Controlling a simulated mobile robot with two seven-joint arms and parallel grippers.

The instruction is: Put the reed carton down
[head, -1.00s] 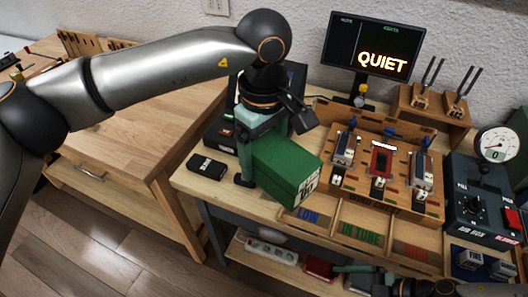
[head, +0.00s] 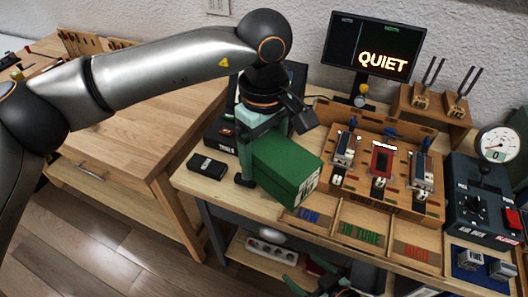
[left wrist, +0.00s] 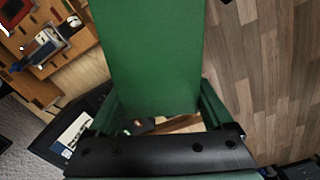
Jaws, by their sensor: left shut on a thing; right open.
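The reed carton is a green box (head: 285,165) with a white printed label on its near end. My left gripper (head: 266,148) is shut on it, one finger along its left side. The carton is at the front left of the wooden workbench (head: 215,190); I cannot tell whether its underside touches the top. In the left wrist view the carton (left wrist: 150,55) fills the middle between the fingers (left wrist: 160,110). My right gripper (head: 325,280) is open, low at the bottom edge of the head view, in front of the bench.
A small black box (head: 207,166) lies left of the carton. A wooden rack (head: 385,165) with several small devices and labelled trays (head: 358,232) stands to the right. A black control box (head: 485,205) with a gauge is far right. Bare bench top shows left of the carton.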

